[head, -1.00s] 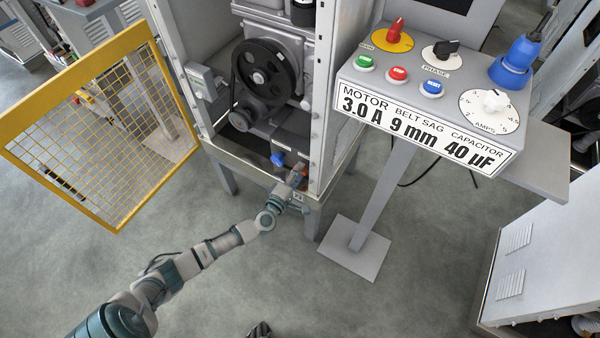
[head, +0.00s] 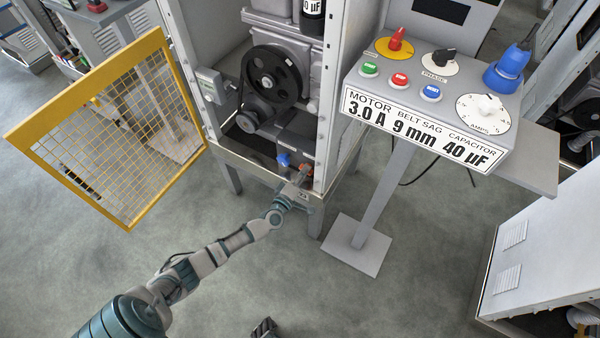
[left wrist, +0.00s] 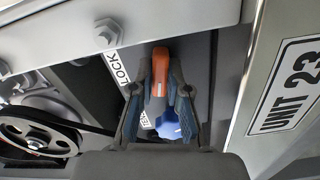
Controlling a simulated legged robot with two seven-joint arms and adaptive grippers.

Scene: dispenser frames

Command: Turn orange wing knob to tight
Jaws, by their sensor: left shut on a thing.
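The orange wing knob (head: 304,168) sits low in the front right corner of the open machine cabinet. In the left wrist view the orange wing knob (left wrist: 160,72) stands between the two fingers of my left gripper (left wrist: 159,95), which is shut on it. The left gripper (head: 296,190) reaches in over the cabinet's front edge in the head view. A blue knob (left wrist: 168,124) is just beside the orange one, partly between the fingers; it also shows in the head view (head: 284,160). A label reading LOCK (left wrist: 121,69) is left of the orange knob. My right gripper (head: 264,328) barely shows at the bottom edge.
A yellow mesh door (head: 110,130) stands open at left. A black belt pulley (head: 271,79) is behind the knobs. The cabinet post with the UNIT 23 plate (left wrist: 295,85) is close on the right. A control pedestal (head: 430,125) stands right. The floor in front is clear.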

